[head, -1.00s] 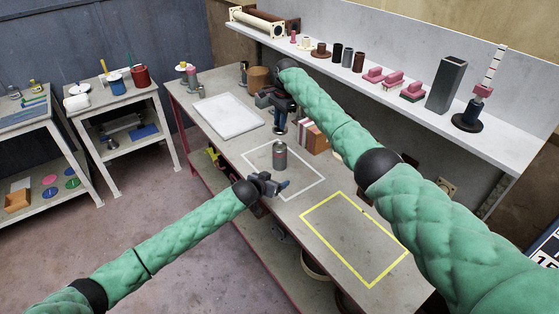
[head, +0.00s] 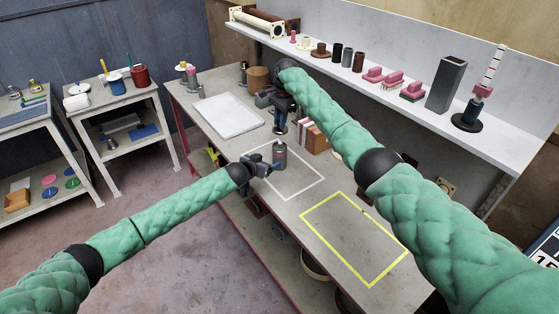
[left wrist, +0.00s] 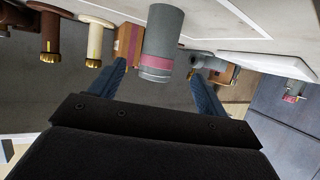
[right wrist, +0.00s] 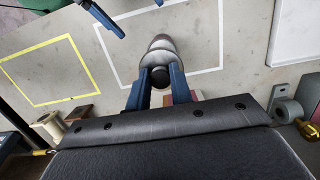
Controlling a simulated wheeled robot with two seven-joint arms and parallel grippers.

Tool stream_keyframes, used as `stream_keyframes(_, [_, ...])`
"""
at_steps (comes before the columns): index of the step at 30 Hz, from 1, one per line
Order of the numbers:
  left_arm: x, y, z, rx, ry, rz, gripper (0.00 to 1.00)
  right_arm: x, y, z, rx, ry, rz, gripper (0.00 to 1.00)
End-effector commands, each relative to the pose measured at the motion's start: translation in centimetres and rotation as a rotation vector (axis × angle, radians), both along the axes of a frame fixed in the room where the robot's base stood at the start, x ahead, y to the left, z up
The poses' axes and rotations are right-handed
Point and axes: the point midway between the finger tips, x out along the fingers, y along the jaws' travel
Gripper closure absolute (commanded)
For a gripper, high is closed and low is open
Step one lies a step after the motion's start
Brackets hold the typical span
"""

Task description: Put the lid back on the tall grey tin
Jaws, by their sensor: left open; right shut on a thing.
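The tall grey tin (head: 280,157), with a pinkish band, stands upright on the bench inside the white outline. My left gripper (head: 270,166) is open beside it. In the left wrist view the tin (left wrist: 165,35) shows beyond and between the open fingers (left wrist: 158,72); contact cannot be told. My right gripper (head: 280,127) is above and behind the tin, pointing down. In the right wrist view its fingers (right wrist: 159,82) are shut on a dark knob, which seems to belong to the grey lid (right wrist: 153,61). The tin shows partly behind the lid there.
A white tray (head: 228,116) lies left of the tin, and a brown box (head: 316,140) stands behind it. A shelf (head: 410,110) with several fittings runs along the back. The yellow outline (head: 340,265) at the front right is empty.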

Motion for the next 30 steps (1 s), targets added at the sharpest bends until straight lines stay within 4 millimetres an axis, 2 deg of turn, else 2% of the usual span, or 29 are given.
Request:
stream_keyframes(18, [7.1,-4.6,-3.5,0.001,0.000,0.000,0.24,0.0,0.0,0.0,0.000,0.000,0.000,1.00])
stream_keyframes(24, [8.2,-5.2,-4.1,0.000,0.000,-0.001,0.24,0.0,0.0,0.0,0.000,0.000,0.000,1.00])
stream_keyframes(30, [8.5,-5.4,-4.2,0.000,0.000,0.000,0.24,0.0,0.0,0.0,0.000,0.000,0.000,1.00])
